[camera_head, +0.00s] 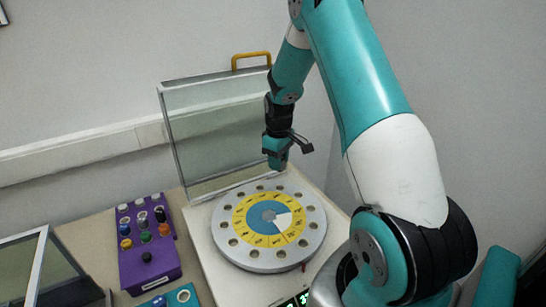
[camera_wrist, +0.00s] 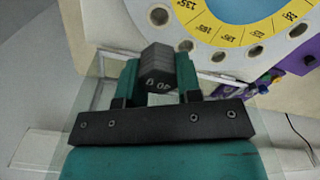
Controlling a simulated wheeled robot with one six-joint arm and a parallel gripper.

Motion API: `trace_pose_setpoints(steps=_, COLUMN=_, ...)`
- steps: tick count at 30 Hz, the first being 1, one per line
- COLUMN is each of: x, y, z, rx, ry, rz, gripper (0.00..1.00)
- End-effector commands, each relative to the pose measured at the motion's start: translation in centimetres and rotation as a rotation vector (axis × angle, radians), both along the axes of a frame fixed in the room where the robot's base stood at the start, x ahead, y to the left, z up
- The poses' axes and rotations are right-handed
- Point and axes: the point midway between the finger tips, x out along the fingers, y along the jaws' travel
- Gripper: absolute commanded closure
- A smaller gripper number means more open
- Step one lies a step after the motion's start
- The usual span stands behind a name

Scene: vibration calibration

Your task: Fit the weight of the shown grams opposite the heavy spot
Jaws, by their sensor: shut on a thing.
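A round grey disc (camera_head: 228,248) lies on a pale base plate, with a ring of holes, a yellow ring of angle marks, and a blue centre with a white wedge. The disc also shows in the wrist view (camera_wrist: 185,24), where 135° is readable. My gripper (camera_head: 276,160) is above the disc's far edge. In the wrist view my gripper (camera_wrist: 158,78) is shut on a dark grey weight (camera_wrist: 156,68); its marking is upside down and looks like 40. A green-lit display (camera_head: 291,302) is cut off at the bottom edge, so its reading is unclear.
A glass cover with a yellow handle (camera_head: 251,60) stands raised behind the disc. A purple rack (camera_head: 148,266) with several coloured pieces stands left of the base plate. A teal block (camera_head: 178,297) and a dark-screened panel (camera_head: 45,275) are at front left.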

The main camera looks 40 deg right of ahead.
Motion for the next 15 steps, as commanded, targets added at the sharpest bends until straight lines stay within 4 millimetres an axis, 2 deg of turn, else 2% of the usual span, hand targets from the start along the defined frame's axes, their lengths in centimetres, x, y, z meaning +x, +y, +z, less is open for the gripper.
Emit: trace_pose_setpoints(steps=15, x=0.0, y=0.0, z=-4.7, rx=0.0, ry=0.0, rz=0.0, gripper=0.91)
